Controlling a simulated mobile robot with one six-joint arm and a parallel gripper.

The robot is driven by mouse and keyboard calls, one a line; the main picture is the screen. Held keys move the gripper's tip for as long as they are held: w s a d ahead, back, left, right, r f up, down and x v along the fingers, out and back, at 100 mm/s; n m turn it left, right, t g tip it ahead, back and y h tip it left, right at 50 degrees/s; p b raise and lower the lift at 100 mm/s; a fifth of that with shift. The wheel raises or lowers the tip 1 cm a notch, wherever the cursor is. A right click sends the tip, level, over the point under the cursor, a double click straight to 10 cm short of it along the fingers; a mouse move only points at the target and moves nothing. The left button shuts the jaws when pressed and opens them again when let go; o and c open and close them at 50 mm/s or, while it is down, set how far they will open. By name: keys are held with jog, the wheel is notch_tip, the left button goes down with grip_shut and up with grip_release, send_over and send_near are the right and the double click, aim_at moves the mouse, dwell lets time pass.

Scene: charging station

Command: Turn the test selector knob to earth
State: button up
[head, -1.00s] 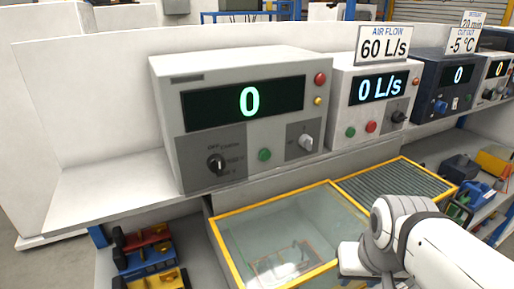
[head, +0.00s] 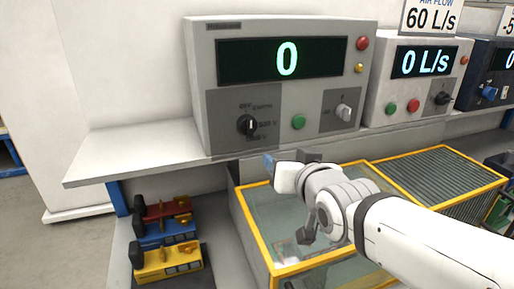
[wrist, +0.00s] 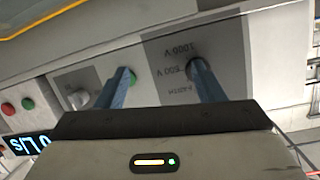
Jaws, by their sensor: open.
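The test selector knob (head: 247,125) is a round black knob with a light mark, low on the left of the grey unit (head: 206,70). Labels around it read OFF, EARTH and voltages; I cannot tell which one the mark points at. The unit's display (head: 286,60) reads 0. My gripper (head: 287,160) is open and empty, below and right of the knob. In the wrist view, which is upside down, the knob (wrist: 202,72) shows partly behind the right blue finger. My gripper (wrist: 160,75) has its fingers apart, and nothing is between them.
A green button (head: 298,122) and a grey knob (head: 343,112) sit right of the selector. The air flow unit (head: 375,95) stands to the right. A yellow-framed glass tank (head: 262,238) lies below my arm. The shelf's left end (head: 130,155) is clear.

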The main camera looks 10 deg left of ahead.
aim_at(250, 132)
jog(key=w+a+r+y, duration=0.1)
jog(key=w+a, duration=0.1)
jog(key=a, duration=0.1)
jog(key=w+a+r+t, duration=0.1)
jog(key=a, duration=0.2)
jog(key=w+a+r+t+y, duration=0.1)
jog(key=w+a, duration=0.1)
jog(key=a, duration=0.1)
jog(key=shift+w+y+b, duration=0.3)
jog(key=shift+w, duration=0.05)
jog(key=shift+c, duration=0.5)
